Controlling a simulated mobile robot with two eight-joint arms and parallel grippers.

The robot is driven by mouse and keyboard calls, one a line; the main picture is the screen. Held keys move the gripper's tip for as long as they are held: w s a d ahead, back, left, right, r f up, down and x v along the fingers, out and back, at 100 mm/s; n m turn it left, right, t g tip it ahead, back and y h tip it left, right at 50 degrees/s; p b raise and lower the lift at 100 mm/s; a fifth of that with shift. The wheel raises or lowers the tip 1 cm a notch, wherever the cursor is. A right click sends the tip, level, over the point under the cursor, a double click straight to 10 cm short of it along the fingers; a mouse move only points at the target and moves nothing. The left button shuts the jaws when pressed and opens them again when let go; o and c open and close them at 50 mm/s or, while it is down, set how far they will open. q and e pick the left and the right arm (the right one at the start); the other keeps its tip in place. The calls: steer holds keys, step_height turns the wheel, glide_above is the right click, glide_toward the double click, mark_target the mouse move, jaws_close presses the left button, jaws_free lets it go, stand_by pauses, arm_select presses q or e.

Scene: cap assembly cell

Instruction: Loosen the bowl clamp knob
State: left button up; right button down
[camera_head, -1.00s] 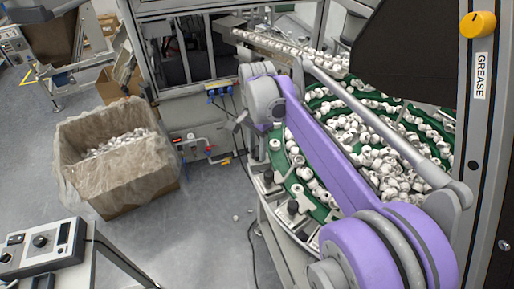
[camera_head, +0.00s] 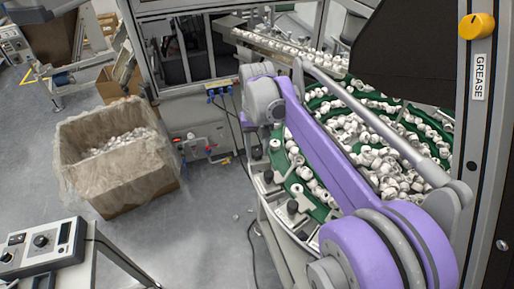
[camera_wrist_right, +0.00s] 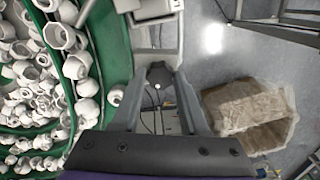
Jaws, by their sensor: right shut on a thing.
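The bowl clamp knob (camera_wrist_right: 158,75) is black, with a small pale spot, and sits between the fingertips of my right gripper (camera_wrist_right: 158,82) in the right wrist view. The right gripper is shut on it. In the head view my right gripper (camera_head: 246,123) is small and partly hidden by its own wrist, at the left rim of the feeder bowl. The green bowl (camera_head: 318,208) is full of white caps. Other black knobs (camera_head: 292,207) stand along its near rim. My left gripper is not in view.
A lined carton (camera_head: 115,185) with white caps stands on the floor to the left. A control box (camera_head: 42,248) sits on a stand at the lower left. Open floor lies between carton and bowl.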

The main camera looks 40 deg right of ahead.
mark_target(257, 152)
steer(key=n, duration=0.5)
steer(key=shift+n, duration=2.4)
steer(key=shift+c, duration=2.2)
jaws_free()
step_height(257, 152, up, 11)
steer(key=shift+p, duration=0.4)
steer(key=shift+f, duration=0.15)
